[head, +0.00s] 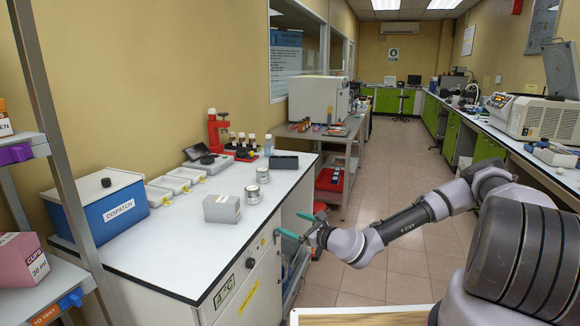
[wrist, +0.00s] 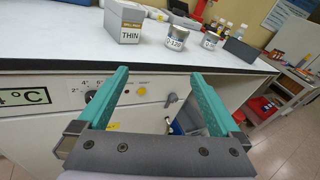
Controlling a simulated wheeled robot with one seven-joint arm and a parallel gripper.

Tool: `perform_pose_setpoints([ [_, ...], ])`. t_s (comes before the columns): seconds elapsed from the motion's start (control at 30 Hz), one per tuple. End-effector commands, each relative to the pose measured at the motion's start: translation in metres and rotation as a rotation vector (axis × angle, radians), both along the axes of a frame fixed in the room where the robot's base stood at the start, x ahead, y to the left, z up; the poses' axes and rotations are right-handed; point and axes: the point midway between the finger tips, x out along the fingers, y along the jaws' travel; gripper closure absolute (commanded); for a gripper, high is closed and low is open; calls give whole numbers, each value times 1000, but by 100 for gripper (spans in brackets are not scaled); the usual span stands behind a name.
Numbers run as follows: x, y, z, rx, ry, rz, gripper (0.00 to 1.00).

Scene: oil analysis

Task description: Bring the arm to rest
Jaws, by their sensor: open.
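My gripper (head: 300,226) has teal fingers and hangs in the air just off the right front edge of the white-topped counter (head: 190,252). In the wrist view the two fingers of my gripper (wrist: 160,85) stand wide apart with nothing between them. They point toward the counter front, which has a dial panel and a "4°C" label. My grey and white arm reaches in from the right in the head view. A grey box (head: 222,208) marked "THIN" in the wrist view (wrist: 126,22) stands on the counter, apart from the fingers.
Two labelled tins (head: 253,194) (head: 262,174) stand near the grey box. A shelf (head: 40,275) stands at left. The tiled aisle (head: 385,150) is open.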

Motion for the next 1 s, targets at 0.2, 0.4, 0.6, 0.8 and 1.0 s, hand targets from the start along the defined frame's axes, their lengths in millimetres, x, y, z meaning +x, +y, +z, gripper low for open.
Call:
perform_pose_setpoints([
  [0.2,-8,-5,-8,-210,-48,125,0],
  [0.4,-15,-27,-15,-521,-119,296,0],
  [0.6,-16,-70,-6,-872,-191,473,0],
  [0.8,-14,-121,27,-1187,-243,614,0],
  [1.0,-17,-169,84,-1455,-273,719,0],
])
